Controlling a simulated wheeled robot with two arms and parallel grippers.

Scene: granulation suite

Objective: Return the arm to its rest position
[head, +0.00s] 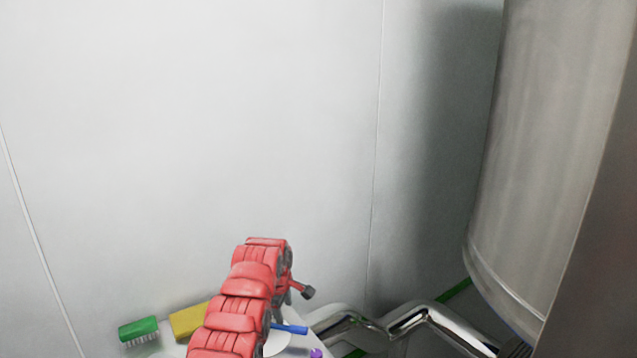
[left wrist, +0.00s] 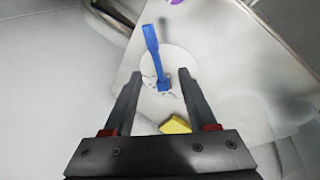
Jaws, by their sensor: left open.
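My left arm (head: 236,310) rises red and jointed from the bottom of the head view, over a pale work surface. In the left wrist view my left gripper (left wrist: 159,76) is open, its two dark fingers apart with nothing held between them. Beyond the fingers a blue tool (left wrist: 153,52) with a long handle lies on a white round disc (left wrist: 181,62); its blue end (head: 290,329) also shows beside the arm in the head view. I cannot tell the gap between fingers and tool. My right gripper is out of view.
A green brush (head: 138,329) and a yellow block (head: 189,321) lie left of the arm. A purple item (head: 316,353) is to its right. Bent shiny pipes (head: 410,320) and a large steel vessel (head: 555,150) stand at right. A pale wall (head: 200,130) is behind; the space above the arm is clear.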

